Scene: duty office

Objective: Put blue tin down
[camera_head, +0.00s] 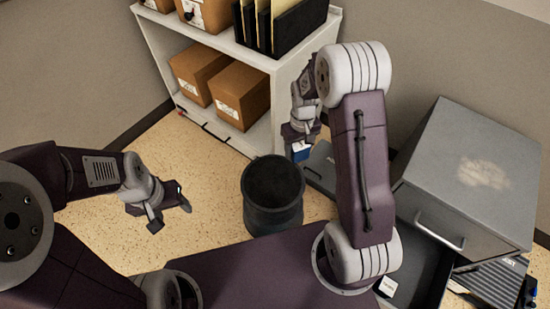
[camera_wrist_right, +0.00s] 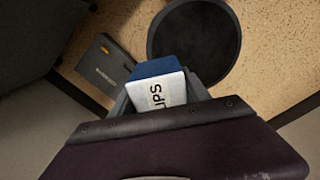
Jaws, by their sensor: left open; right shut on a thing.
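The blue tin (camera_head: 301,151) with a pale lid is held in my right gripper (camera_head: 300,142), off the floor. In that view the tin is beside the round dark bin's opening, nearer the camera. My left gripper (camera_head: 168,208) is open and empty over the floor, left of the bin.
The dark bin (camera_head: 272,215) stands on the speckled floor. A white shelf (camera_head: 250,52) with boxes and black folders is behind. A grey cabinet (camera_head: 440,190) with an open drawer is at right. A flat dark case (camera_wrist_right: 106,64) lies on the floor.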

